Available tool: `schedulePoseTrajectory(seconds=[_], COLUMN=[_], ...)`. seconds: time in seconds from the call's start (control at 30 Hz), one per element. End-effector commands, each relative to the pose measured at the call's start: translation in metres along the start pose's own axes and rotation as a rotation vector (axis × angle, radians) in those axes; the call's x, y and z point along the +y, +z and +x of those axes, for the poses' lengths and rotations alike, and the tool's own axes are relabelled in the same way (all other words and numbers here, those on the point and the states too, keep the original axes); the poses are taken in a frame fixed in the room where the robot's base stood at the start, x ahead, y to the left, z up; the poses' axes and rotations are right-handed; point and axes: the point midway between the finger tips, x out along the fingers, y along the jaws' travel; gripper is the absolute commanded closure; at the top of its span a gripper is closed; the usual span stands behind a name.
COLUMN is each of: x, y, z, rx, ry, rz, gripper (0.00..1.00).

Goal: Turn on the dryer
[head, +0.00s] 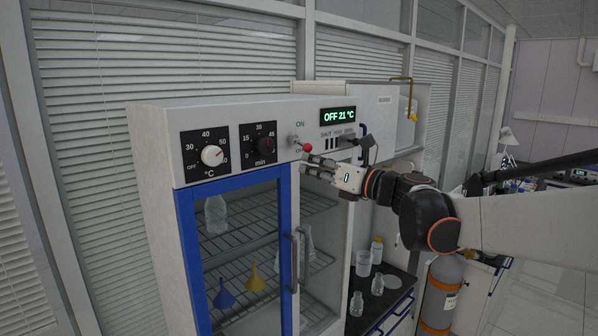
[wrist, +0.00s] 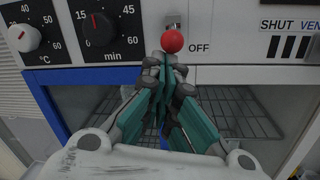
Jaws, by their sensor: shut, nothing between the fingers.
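The dryer (head: 160,135) is a white cabinet with a blue-framed glass door. Its display (head: 338,116) reads "OFF 21 °C". A toggle switch with a red ball tip (head: 307,148) sits on its panel between the ON and OFF labels, with the ball down by OFF; it also shows in the wrist view (wrist: 172,41). My gripper (head: 304,163) is shut and empty, just below the red ball. In the wrist view my gripper's fingertips (wrist: 166,58) are right under the ball; I cannot tell whether they touch it.
A temperature dial (head: 212,155) and a minute dial (head: 264,145) are left of the switch. The door handle (head: 295,262) is below. Glassware and funnels stand on racks inside. Bottles and a beaker (head: 363,264) stand on the dark counter at right.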

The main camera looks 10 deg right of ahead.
Motion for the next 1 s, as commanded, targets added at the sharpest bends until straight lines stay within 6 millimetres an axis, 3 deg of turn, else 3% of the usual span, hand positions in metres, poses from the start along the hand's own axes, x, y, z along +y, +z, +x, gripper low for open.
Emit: schedulePoseTrajectory(seconds=[0.47, 1.0], x=[0.013, 0.024], y=[0.038, 0.075], z=[-0.010, -0.002], rx=[0.000, 0.000], ry=[0.000, 0.000], rz=[0.000, 0.000], gripper=[1.00, 1.00])
